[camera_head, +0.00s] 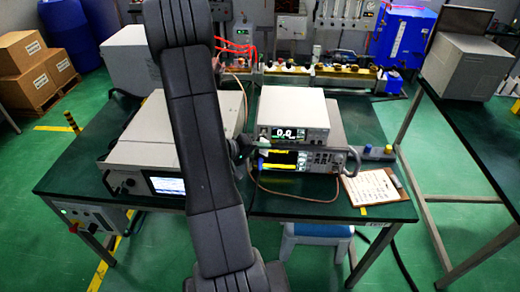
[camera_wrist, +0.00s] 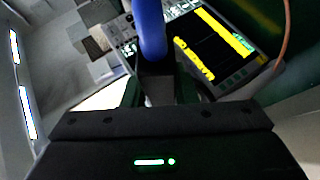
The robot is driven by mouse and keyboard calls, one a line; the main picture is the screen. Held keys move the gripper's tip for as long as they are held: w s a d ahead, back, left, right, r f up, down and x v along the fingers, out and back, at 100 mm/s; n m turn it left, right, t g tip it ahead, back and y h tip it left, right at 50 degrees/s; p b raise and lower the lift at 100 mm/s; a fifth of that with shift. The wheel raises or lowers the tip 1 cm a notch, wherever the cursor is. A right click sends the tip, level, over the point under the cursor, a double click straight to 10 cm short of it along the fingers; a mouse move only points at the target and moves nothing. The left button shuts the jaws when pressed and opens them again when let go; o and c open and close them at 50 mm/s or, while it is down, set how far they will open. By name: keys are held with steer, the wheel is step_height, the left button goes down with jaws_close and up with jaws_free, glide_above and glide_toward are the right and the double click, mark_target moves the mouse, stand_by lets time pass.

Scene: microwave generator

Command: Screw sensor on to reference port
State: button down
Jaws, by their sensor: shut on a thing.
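My gripper (camera_head: 243,148) is partly hidden behind my arm, in front of the left side of two stacked instruments. In the wrist view my gripper (camera_wrist: 158,80) is shut on a blue cylinder, which looks like the sensor (camera_wrist: 152,32). The sensor points away from the gripper, towards an instrument front. The lower instrument (camera_head: 335,160) has a yellow-and-black screen (camera_head: 285,160), which also shows in the wrist view (camera_wrist: 215,45). The upper white instrument (camera_head: 292,107) shows a numeric display. I cannot make out the reference port or whether the sensor touches it.
A large grey instrument (camera_head: 150,135) stands left of my arm on the dark green table (camera_head: 255,205). A copper-coloured cable (camera_head: 300,198) loops before the stack and passes at right in the wrist view (camera_wrist: 285,35). A clipboard (camera_head: 372,188) lies at right.

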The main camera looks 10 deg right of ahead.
steer(key=shift+w+d+r+p, duration=0.1)
steer(key=shift+w+d+p, duration=0.15)
steer(key=shift+w+p, duration=0.5)
steer(key=c, duration=1.1)
jaws_free()
steer(key=shift+w, duration=0.2)
steer(key=shift+a, duration=0.1)
steer(key=b+v, duration=0.1)
steer(key=v, duration=1.2)
steer(key=shift+s+a+r+b, duration=0.1)
steer(key=shift+s+a+b, duration=0.05)
steer(key=shift+a+b, duration=0.2)
steer(key=shift+d, duration=0.1)
